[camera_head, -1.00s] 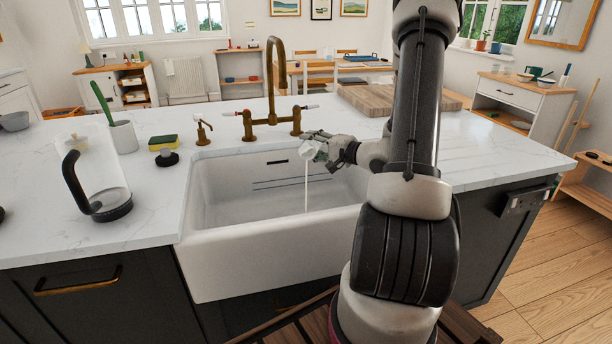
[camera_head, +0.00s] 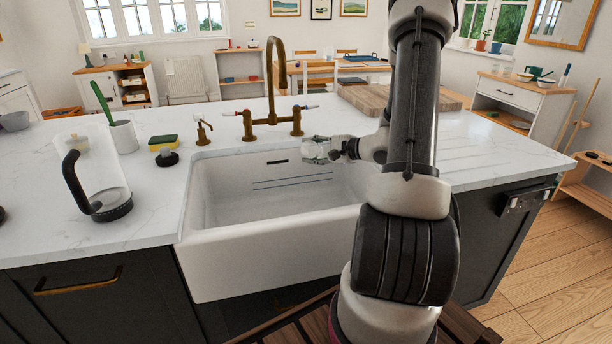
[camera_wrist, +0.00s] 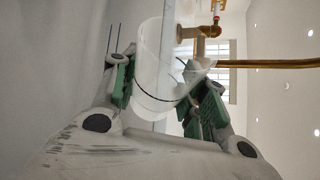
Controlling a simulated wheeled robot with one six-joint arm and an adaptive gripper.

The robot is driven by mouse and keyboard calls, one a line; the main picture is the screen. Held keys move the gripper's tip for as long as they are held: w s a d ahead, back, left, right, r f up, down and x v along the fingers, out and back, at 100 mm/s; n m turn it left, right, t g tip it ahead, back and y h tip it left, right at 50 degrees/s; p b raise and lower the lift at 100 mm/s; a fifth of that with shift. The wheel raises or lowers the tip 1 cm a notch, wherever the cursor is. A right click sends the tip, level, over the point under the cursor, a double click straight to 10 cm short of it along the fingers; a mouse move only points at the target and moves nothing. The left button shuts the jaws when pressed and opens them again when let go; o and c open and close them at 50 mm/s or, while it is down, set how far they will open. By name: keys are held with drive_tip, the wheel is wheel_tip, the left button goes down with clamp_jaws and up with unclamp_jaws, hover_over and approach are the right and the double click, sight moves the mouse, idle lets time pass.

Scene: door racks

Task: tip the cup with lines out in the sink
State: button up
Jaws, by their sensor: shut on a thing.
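My gripper (camera_head: 322,149) is shut on a pale cup (camera_head: 314,146), held above the right part of the white sink (camera_head: 240,240), in front of the tap. In the wrist view the cup (camera_wrist: 160,75) looks whitish and see-through, with a dark line curving round it. It sits between the green finger pads of my gripper (camera_wrist: 165,90). In the head view the fingers partly hide the cup, and its exact tilt and contents are hard to tell. No stream falls from it now.
A brass tap (camera_head: 271,110) stands behind the sink. A glass jug with a black handle (camera_head: 103,185), a sponge (camera_head: 162,143), a soap pump (camera_head: 203,130) and a brush holder (camera_head: 123,137) stand left of it. A wooden board (camera_head: 370,100) lies behind right. The right counter is clear.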

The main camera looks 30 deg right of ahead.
drive_tip(key=shift+f+m+g+y, duration=0.4)
drive_tip(key=shift+f+m+g, duration=0.35)
drive_tip(key=shift+m, duration=0.35)
drive_tip(key=shift+w+d+f+m+g+y+b, duration=0.1)
drive_tip(key=shift+f+m+g+y+b, duration=0.2)
drive_tip(key=shift+f+m, duration=0.25)
drive_tip(key=w+d+m, duration=0.1)
drive_tip(key=f+m+g+y, duration=0.1)
drive_tip(key=shift+w+d+f+m+g+b, duration=0.25)
drive_tip(key=shift+w+d+m+b, duration=0.1)
drive_tip(key=shift+w+d+f+m+g+y, duration=0.25)
drive_tip(key=shift+m+y, duration=0.1)
drive_tip(key=shift+m, duration=0.2)
drive_tip(key=shift+w+d+f+m+g+y, duration=0.25)
drive_tip(key=shift+m+y, duration=0.1)
drive_tip(key=shift+m, duration=0.2)
